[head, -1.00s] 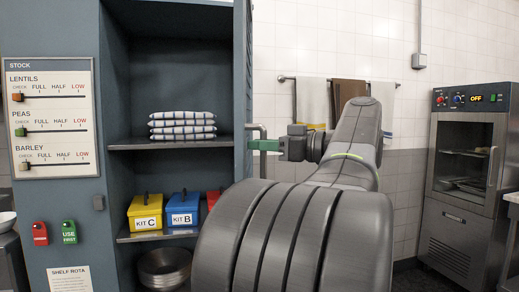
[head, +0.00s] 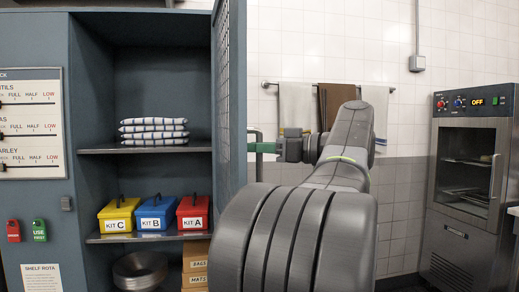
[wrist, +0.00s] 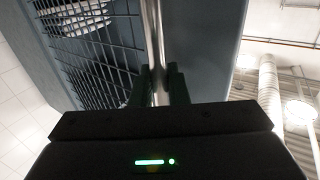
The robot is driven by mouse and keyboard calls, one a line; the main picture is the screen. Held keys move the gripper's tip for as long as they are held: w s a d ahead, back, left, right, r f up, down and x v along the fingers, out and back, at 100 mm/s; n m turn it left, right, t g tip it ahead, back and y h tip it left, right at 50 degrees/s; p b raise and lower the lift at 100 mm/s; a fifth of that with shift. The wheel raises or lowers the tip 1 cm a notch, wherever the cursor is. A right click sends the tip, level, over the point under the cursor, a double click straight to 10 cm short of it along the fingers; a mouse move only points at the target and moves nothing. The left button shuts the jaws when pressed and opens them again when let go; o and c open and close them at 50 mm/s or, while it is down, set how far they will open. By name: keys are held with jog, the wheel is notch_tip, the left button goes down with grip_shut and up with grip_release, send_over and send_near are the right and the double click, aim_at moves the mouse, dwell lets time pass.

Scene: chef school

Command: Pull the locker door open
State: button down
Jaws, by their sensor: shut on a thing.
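The blue-grey locker (head: 165,80) stands open at the left of the head view. Its door (head: 232,85), with a mesh panel, is swung out and seen almost edge-on. My gripper (head: 258,148) is at the outer side of the door, shut on its upright metal handle. In the wrist view the gripper's two dark green fingers (wrist: 160,88) close around the handle bar (wrist: 153,40). The door's mesh (wrist: 95,60) shows beside it. My arm hides the lower part of the door.
Inside the locker are folded striped cloths (head: 153,128), a yellow kit box (head: 119,214), a blue one (head: 156,212), a red one (head: 193,212) and metal bowls (head: 140,268). Towels (head: 335,105) hang on a wall rail behind my arm. An oven (head: 468,180) stands at the right.

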jog(key=shift+w+d+r, duration=0.1)
jog(key=shift+d, duration=0.05)
jog(key=c, duration=1.5)
grip_release()
jog(key=shift+d, duration=0.1)
jog(key=v, duration=1.3)
jog(key=shift+d, duration=0.3)
jog(key=shift+a, duration=0.1)
jog(key=x, duration=1.3)
jog(key=shift+a, duration=0.35)
